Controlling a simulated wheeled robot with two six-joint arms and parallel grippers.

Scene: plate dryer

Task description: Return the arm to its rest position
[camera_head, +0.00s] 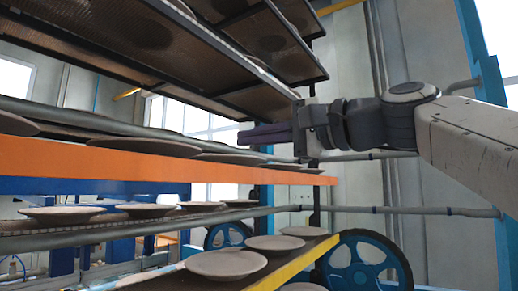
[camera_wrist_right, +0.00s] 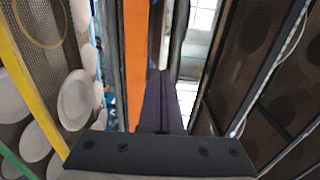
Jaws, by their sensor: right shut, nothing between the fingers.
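My right gripper (camera_head: 262,135) comes in from the right in the head view, its fingers pointing left. It is shut and empty, just above the orange-edged shelf (camera_head: 200,167) and below the upper mesh shelves. Its closed dark fingers also show in the right wrist view (camera_wrist_right: 162,105), beside the orange shelf edge (camera_wrist_right: 137,60). My right arm (camera_head: 470,135) stretches back to the right edge of the head view. My left gripper is not in view.
Grey plates (camera_head: 226,264) lie on the yellow-edged lower shelf and on a middle shelf (camera_head: 62,213). Mesh shelves (camera_head: 140,40) hang above. A blue wheel (camera_head: 362,262) and a blue post (camera_head: 487,60) stand at right. Pipes run along the wall.

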